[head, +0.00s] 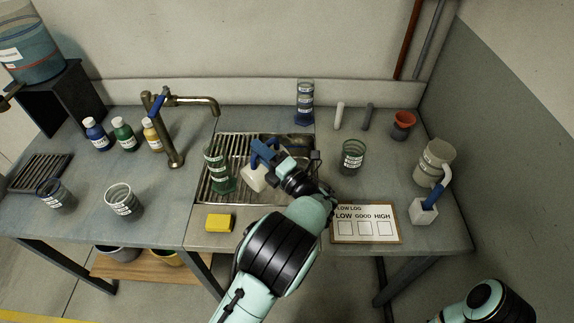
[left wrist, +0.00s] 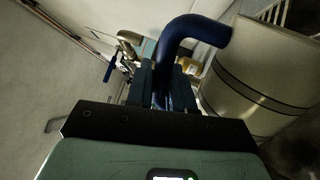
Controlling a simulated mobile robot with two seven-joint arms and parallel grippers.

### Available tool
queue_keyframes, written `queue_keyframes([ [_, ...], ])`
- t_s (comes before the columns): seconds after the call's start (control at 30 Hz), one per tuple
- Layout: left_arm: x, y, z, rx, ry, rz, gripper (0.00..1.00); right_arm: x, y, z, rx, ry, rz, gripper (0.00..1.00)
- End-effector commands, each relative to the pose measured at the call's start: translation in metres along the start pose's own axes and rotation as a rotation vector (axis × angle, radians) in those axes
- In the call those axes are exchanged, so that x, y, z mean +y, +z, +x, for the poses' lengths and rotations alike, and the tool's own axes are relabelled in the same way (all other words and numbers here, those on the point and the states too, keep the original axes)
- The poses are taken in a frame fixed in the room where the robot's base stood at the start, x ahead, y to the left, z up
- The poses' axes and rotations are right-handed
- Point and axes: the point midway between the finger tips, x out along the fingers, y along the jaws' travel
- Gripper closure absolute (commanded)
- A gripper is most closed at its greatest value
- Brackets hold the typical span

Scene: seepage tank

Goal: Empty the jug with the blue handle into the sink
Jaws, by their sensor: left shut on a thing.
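The jug with the blue handle (head: 254,180) is a small pale vessel held over the sink (head: 208,191), a metal basin with a ribbed drainer in the bench. My left gripper (head: 268,151) is shut on its blue handle. In the left wrist view the thick blue handle (left wrist: 181,55) rises from between the jaws, and the pale jug body with dark bands (left wrist: 262,78) lies beside it. The jug looks tilted in the head view; its mouth and contents are hidden. My right gripper is out of view; only part of that arm shows at the lower right.
A green cylinder (head: 218,172) stands at the sink's left, close to the jug. A yellow sponge (head: 219,223) lies in front. A beige jug (head: 434,160) and a log board (head: 365,224) are at the right.

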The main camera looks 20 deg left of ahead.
Motion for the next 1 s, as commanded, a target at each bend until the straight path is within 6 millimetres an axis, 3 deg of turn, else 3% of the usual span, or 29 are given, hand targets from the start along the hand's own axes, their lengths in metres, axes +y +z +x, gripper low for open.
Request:
queue_keyframes([
  [0.07,0.000,-0.014,0.001,0.018,-0.002,-0.081,1.00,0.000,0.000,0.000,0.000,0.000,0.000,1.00],
  [0.27,0.004,-0.018,0.001,0.022,0.000,-0.106,1.00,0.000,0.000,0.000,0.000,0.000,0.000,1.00],
  [0.5,0.016,-0.038,0.004,0.042,-0.002,-0.205,1.00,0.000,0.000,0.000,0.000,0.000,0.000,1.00],
  [1.0,0.004,-0.076,0.001,0.142,-0.002,-0.709,1.00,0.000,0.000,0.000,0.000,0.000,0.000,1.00],
])
